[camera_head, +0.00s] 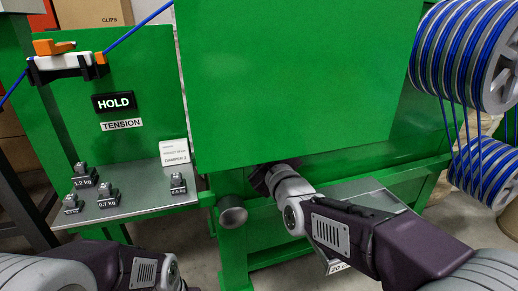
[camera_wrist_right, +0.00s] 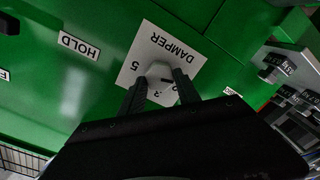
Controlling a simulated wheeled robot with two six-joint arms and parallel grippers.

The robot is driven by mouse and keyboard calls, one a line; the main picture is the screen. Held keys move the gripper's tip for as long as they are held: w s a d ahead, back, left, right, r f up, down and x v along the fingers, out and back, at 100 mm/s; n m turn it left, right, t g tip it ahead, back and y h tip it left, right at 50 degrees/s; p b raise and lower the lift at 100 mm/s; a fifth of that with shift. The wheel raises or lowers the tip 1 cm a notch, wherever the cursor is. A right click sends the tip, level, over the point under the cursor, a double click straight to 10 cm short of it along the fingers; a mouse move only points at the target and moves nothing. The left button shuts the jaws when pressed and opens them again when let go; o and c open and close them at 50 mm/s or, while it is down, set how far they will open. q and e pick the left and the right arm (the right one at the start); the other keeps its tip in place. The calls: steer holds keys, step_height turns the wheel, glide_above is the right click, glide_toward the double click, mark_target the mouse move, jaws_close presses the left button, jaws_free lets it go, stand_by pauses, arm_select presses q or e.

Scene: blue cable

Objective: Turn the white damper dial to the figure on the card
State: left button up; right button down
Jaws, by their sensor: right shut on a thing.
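The white damper dial (camera_wrist_right: 157,70) sits on a white square plate (camera_wrist_right: 132,72) marked DAMPER in the right wrist view. My right gripper (camera_wrist_right: 160,78) is shut on the dial, a finger on each side. A 5 shows on the plate; other figures are partly covered by the fingers, so I cannot tell the setting. In the head view the green machine panel hides the dial and my right fingertips. The white card (camera_head: 174,153) on the metal shelf reads DAMPER 2. My left arm shows at the bottom left; its gripper is out of view.
Several labelled weights (camera_head: 108,195) stand on the metal shelf (camera_head: 150,192). A HOLD sign (camera_head: 113,102) is above it. A blue cable (camera_head: 140,27) runs through a white and orange holder (camera_head: 68,62). Blue-wound spools (camera_head: 470,50) are at the right. A round metal knob (camera_head: 232,212) juts near my right arm.

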steer(key=shift+f, duration=0.1)
steer(key=c, duration=0.9)
jaws_free()
steer(key=shift+o, duration=0.2)
steer(key=p+v, duration=0.3)
steer(key=v, duration=0.6)
steer(key=shift+p, duration=0.35)
